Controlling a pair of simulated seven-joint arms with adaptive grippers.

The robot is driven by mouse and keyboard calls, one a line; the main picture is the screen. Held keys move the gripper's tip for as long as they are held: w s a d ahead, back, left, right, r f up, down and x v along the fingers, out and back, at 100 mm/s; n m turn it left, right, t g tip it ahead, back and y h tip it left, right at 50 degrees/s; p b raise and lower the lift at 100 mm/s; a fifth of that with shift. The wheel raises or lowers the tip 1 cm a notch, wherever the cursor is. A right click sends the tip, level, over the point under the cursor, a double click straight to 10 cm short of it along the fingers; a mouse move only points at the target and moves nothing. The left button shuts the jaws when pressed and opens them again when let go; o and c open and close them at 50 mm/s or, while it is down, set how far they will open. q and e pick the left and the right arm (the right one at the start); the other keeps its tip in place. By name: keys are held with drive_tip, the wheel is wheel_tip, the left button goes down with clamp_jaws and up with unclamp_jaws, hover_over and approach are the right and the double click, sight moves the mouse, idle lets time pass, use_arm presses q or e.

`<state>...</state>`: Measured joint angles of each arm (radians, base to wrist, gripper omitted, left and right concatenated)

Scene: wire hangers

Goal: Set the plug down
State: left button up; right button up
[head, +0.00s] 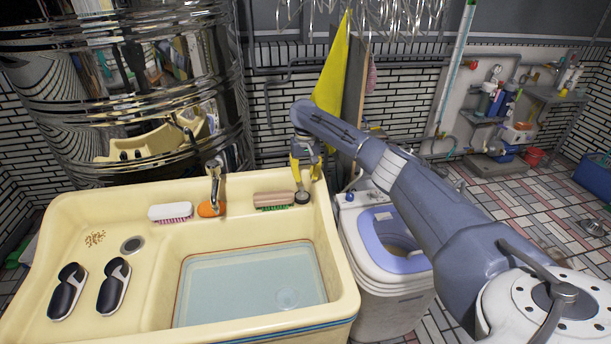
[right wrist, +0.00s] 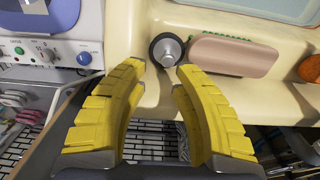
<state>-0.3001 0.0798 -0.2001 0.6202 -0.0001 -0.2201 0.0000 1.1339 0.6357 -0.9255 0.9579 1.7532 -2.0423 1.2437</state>
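The plug (head: 302,197) is a dark round disc with a metal knob. It rests on the back right corner of the cream sink's rim (head: 326,228), and it also shows in the right wrist view (right wrist: 166,50). My right gripper (head: 303,176) is just behind and above it, with yellow fingers. In the right wrist view the fingertips (right wrist: 160,68) are apart, with the plug just beyond them and nothing gripped. My left gripper is in neither view.
A pink-backed brush (head: 273,199) lies close beside the plug. A white brush (head: 170,211), an orange item (head: 211,209) and the tap (head: 214,185) line the back ledge. Two dark-and-white items (head: 115,285) lie on the left. A white washer (head: 392,240) stands right of the sink.

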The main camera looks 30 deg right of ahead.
drive_tip(key=shift+r, duration=0.1)
wheel_tip(320, 180, up, 13)
idle(0.6)
drive_tip(key=shift+f, duration=0.2)
